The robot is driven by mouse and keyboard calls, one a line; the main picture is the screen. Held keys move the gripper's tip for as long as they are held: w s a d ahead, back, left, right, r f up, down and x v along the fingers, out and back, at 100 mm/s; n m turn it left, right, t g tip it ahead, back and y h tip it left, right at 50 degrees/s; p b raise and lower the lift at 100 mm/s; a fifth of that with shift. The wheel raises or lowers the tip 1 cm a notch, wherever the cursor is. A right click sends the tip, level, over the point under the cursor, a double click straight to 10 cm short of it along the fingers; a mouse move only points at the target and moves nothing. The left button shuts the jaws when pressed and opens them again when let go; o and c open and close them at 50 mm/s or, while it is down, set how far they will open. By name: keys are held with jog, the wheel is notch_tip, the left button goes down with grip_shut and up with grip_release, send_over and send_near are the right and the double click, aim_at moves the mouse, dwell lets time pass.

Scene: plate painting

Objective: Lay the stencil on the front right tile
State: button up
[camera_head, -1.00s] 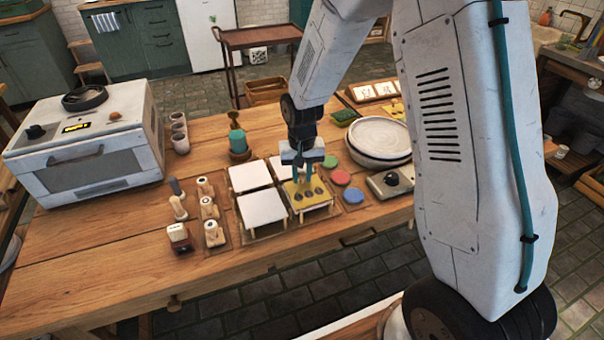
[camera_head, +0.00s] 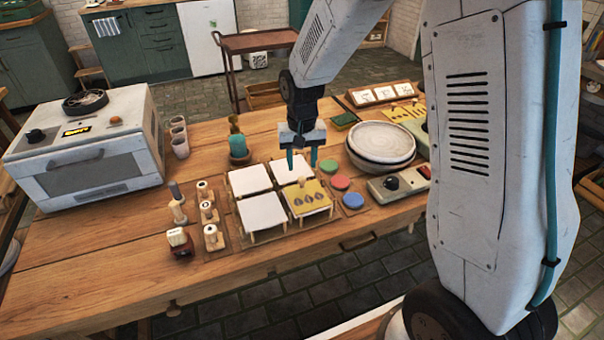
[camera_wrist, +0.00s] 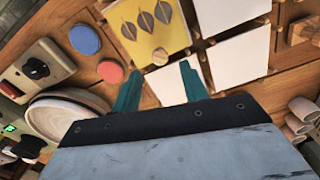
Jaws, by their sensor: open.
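The yellow stencil (camera_head: 309,202) with several dark leaf shapes lies on the front right tile of a group of white tiles on small stands. It covers nearly all of that tile. A small wooden knob (camera_head: 304,181) stands at its back edge. In the wrist view the stencil (camera_wrist: 138,30) lies flat at the top, its knob (camera_wrist: 160,57) nearest my gripper. My gripper (camera_head: 302,172) is open and empty above the back edge of the stencil, apart from it. The wrist view shows both teal fingers (camera_wrist: 160,80) spread with nothing between them.
The back right tile (camera_head: 291,170), back left tile (camera_head: 249,180) and front left tile (camera_head: 261,212) are bare. Red, green and blue pads (camera_head: 341,182) lie to the right. Stacked plates (camera_head: 382,142), a control box (camera_head: 398,185), wooden stamps (camera_head: 210,212) and an oven (camera_head: 85,150) surround the tiles.

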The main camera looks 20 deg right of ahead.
jog(key=s+d+r+n, duration=0.1)
jog(key=s+d+r, duration=0.1)
jog(key=s+r, duration=1.5)
jog(key=s, duration=0.6)
jog(key=s+d+r+n+t, duration=0.1)
jog(key=s+r, duration=0.1)
jog(key=s, duration=0.5)
jog(key=shift+r+n, duration=0.3)
